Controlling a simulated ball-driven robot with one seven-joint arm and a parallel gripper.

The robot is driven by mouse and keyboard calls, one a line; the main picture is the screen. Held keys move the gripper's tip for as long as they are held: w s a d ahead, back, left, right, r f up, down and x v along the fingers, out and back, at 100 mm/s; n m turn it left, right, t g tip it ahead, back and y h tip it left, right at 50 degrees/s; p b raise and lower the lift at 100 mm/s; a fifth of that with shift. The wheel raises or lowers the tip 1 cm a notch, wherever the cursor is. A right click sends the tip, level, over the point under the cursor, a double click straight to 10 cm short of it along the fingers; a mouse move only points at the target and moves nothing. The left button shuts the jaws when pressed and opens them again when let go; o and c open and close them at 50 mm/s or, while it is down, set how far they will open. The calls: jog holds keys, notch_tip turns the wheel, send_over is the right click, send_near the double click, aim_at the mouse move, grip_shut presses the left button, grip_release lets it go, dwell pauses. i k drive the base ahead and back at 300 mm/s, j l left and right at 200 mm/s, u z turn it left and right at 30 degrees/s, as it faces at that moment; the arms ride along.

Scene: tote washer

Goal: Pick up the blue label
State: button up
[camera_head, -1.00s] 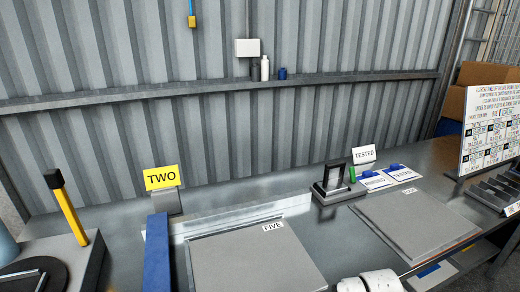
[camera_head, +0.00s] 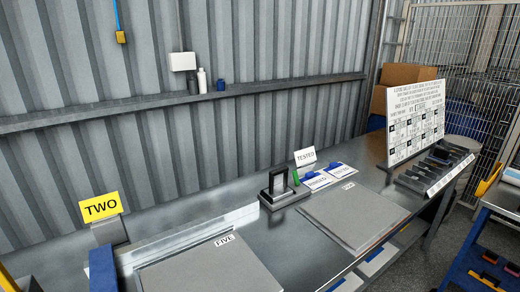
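Two white cards with blue edges and blue clips lie side by side on the metal bench by the TESTED sign (camera_head: 305,157): the left card (camera_head: 317,182) and the right card (camera_head: 341,171). Both carry dark print that looks like TESTED. I cannot tell whether either is the blue label. Below the bench top, more white and blue flat pieces (camera_head: 376,258) show partly, cut off by the bench edge. My gripper is not in view.
A black stand (camera_head: 279,188) and a small green item (camera_head: 295,177) stand left of the cards. Grey plates (camera_head: 352,214) (camera_head: 210,270) lie on the bench. A white printed board (camera_head: 416,120) and a black slotted rack (camera_head: 436,168) are at right. A blue cart (camera_head: 485,255) stands beyond the floor gap.

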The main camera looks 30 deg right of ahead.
aim_at(339, 171)
jog(key=i+l+z, duration=0.2)
jog(key=l+z, duration=0.25)
jog(key=i+l+z, duration=0.15)
jog(key=z, duration=0.25)
jog(key=i, duration=0.1)
